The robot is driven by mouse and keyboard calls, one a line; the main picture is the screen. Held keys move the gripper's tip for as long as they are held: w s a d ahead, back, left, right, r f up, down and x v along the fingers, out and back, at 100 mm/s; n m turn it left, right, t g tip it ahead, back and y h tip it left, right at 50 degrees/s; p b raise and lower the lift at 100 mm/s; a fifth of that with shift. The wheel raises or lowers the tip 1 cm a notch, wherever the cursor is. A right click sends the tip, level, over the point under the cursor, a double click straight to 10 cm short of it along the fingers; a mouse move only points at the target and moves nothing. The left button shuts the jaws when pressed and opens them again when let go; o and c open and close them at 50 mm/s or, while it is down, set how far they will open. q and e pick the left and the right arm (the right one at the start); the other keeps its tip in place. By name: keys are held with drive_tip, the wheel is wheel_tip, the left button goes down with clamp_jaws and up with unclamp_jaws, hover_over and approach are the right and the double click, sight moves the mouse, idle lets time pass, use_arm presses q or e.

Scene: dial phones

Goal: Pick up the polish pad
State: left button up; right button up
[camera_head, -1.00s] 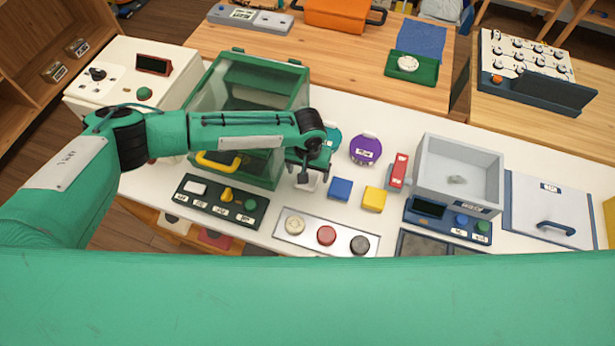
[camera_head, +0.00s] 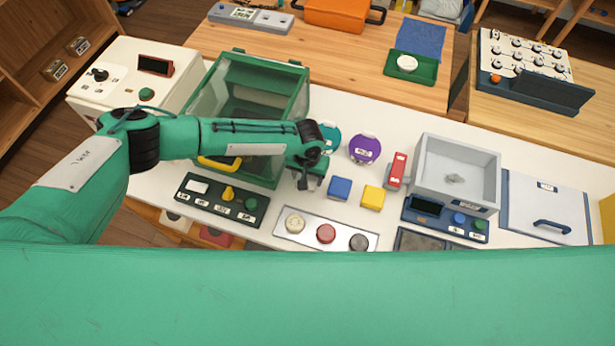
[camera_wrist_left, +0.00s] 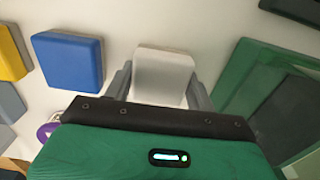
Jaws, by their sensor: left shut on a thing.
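A white block-shaped pad (camera_wrist_left: 162,72) sits between the fingers of my left gripper (camera_wrist_left: 160,92) in the left wrist view. The gripper is shut on it, one finger along each side. In the head view my left gripper (camera_head: 305,180) is over the white table, left of the blue block, and it hides the white pad. I cannot tell whether the pad touches the table. The blue block (camera_head: 339,188) and the yellow block (camera_head: 373,197) stand in a row to the right. The blue block also shows in the wrist view (camera_wrist_left: 68,61). My right gripper is not in view.
A green glass-walled box (camera_head: 250,95) stands close on the left, behind my arm. A row of round buttons (camera_head: 326,233) and a dark switch panel (camera_head: 222,200) lie in front. A purple disc (camera_head: 364,148), red-topped block (camera_head: 397,168) and grey bin (camera_head: 455,170) stand right.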

use_arm(q)
wheel_tip(320, 180, up, 20)
drive_tip(key=b, duration=0.4)
drive_tip(key=shift+b, duration=0.35)
